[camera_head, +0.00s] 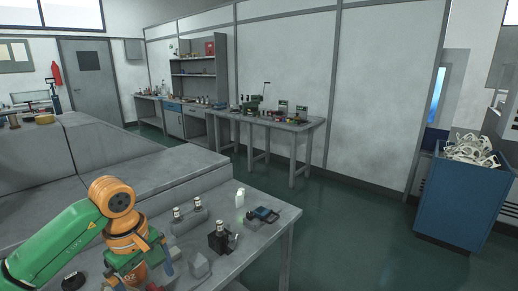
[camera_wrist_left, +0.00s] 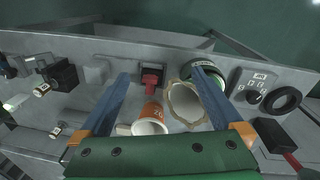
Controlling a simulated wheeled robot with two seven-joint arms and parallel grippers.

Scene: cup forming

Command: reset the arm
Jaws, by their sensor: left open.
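My left arm (camera_head: 60,245), green with orange joints, comes in from the lower left over the grey table. Its gripper (camera_head: 150,268) hangs low over the table's near part, and its blue fingers are partly cut off by the bottom edge. In the left wrist view the gripper (camera_wrist_left: 161,78) is open, with its two blue fingers spread wide. An orange and white cup (camera_wrist_left: 152,120) shows between the fingers, not gripped. My right gripper is not in view.
A black and red device (camera_wrist_left: 152,78) stands beyond the cup. A black ring (camera_wrist_left: 282,101) lies at the right. A blue bin (camera_head: 455,203) stands far right; floor between is clear.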

